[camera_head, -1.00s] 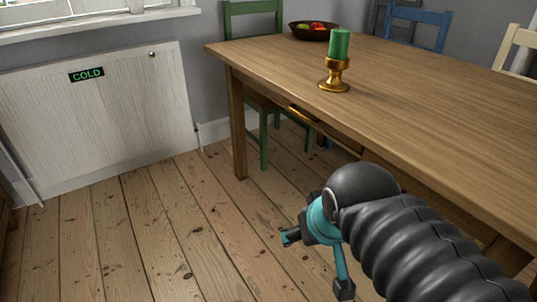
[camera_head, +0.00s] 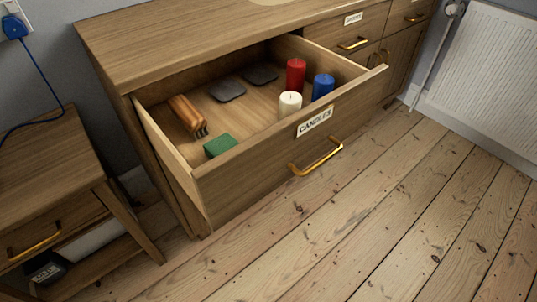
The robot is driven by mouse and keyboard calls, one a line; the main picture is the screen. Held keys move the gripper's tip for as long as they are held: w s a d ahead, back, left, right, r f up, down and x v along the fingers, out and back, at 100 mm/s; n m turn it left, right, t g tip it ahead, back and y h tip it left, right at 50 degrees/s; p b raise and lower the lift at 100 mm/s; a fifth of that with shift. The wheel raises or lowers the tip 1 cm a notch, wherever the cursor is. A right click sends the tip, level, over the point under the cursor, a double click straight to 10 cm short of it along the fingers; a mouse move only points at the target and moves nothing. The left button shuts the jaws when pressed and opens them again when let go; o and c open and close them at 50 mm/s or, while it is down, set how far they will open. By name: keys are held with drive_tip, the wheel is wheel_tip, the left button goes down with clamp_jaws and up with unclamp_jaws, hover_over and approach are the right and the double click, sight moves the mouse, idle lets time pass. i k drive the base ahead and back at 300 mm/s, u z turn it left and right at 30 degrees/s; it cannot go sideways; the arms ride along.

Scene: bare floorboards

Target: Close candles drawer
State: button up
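The candles drawer (camera_head: 262,153) is pulled well out of the wooden sideboard (camera_head: 200,45). Its front carries a white label (camera_head: 314,121) reading CANDLES and a brass bar handle (camera_head: 316,157). Inside stand a red candle (camera_head: 296,75), a white candle (camera_head: 290,105) and a blue candle (camera_head: 323,86). A green block (camera_head: 220,145), an orange-brown bundle (camera_head: 187,114) and two dark flat pieces (camera_head: 227,90) lie in it too. My gripper is not in view.
A lower wooden cabinet (camera_head: 45,180) with a brass handle (camera_head: 34,242) stands at the left. A blue cable (camera_head: 50,72) hangs from a wall plug there. A white radiator (camera_head: 487,75) is on the right wall. The floorboards (camera_head: 400,215) before the drawer are clear.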

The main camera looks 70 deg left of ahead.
sight(270, 152)
drive_tip(key=u, duration=1.25)
drive_tip(key=i, duration=0.25)
drive_tip(key=u, duration=1.25)
drive_tip(key=k, duration=0.6)
drive_tip(key=z, duration=0.05)
